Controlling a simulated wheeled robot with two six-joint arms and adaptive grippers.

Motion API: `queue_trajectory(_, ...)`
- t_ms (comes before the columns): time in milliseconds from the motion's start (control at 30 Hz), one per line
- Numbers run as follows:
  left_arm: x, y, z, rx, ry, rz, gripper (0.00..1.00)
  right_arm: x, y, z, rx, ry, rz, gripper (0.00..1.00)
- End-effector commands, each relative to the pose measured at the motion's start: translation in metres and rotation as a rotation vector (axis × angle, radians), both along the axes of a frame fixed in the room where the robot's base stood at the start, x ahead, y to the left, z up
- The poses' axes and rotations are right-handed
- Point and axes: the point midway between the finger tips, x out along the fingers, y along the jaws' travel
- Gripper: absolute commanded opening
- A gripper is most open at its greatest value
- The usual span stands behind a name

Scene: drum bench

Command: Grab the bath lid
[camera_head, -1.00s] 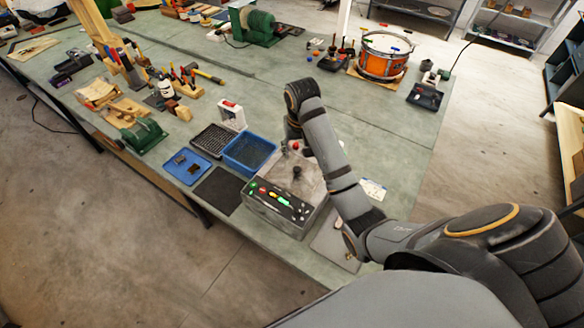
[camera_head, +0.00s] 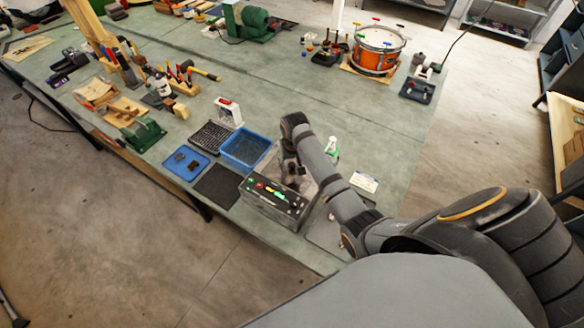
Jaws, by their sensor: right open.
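The bath is a grey metal box (camera_head: 273,203) with a dark front panel with coloured buttons, near the front edge of the bench. Its grey lid (camera_head: 267,172) lies on top, and my arm hides much of it. My right gripper (camera_head: 291,180) is over the lid, pointing down, near its middle. Its fingers are small and dark here and partly hidden by my forearm. It is open, and I cannot tell whether it touches the lid's knob. My left gripper is out of view.
A blue basket (camera_head: 246,150) stands just behind left of the bath. A blue tray (camera_head: 185,163) and a dark mat (camera_head: 217,187) lie to its left. An orange drum (camera_head: 376,52) stands farther back.

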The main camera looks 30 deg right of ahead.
Motion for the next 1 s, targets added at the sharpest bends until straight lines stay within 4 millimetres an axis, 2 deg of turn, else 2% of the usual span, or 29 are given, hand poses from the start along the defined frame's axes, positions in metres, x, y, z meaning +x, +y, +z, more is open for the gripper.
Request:
queue_trajectory(67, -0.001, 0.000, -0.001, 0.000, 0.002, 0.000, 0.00, 0.000, 0.000, 0.000, 0.000, 0.000, 0.000, 0.51)
queue_trajectory(400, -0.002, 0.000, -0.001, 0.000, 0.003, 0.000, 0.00, 0.000, 0.000, 0.000, 0.000, 0.000, 0.000, 0.06)
queue_trajectory(467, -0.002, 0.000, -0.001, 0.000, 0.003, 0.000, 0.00, 0.000, 0.000, 0.000, 0.001, 0.000, 0.000, 0.00)
queue_trajectory(800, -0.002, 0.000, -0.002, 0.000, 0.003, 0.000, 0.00, 0.001, 0.000, 0.002, 0.000, -0.002, 0.000, 0.00)
queue_trajectory(1000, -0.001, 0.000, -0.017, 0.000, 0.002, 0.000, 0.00, 0.002, 0.000, 0.016, -0.001, -0.007, 0.000, 0.00)
